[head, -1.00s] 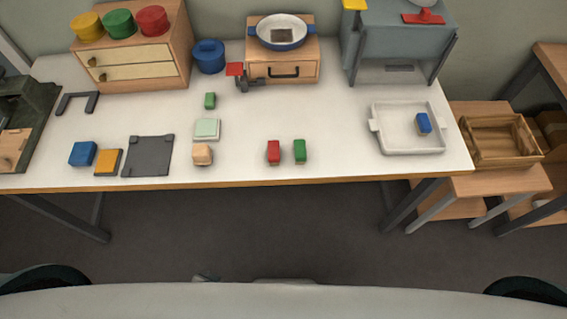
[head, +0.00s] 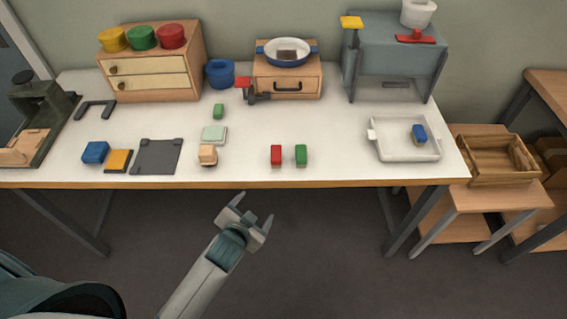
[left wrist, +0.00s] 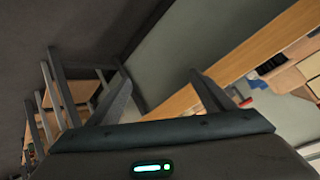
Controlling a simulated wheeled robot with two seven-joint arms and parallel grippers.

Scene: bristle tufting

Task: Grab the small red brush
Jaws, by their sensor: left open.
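The small red brush (head: 276,156) stands on the white table near its front edge, just left of a small green brush (head: 301,155). My left gripper (head: 252,205) is open and empty, below and in front of the table's front edge, apart from the red brush. In the left wrist view its two fingers (left wrist: 160,98) are spread with nothing between them. I cannot pick out the red brush for certain in the left wrist view. My right gripper is not in view.
The table (head: 340,170) is clear around the two brushes. A beige block (head: 208,154) and grey plate (head: 156,157) lie to the left. A white tray (head: 390,153) holding a blue brush (head: 419,134) is to the right. The table's front edge lies between gripper and brush.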

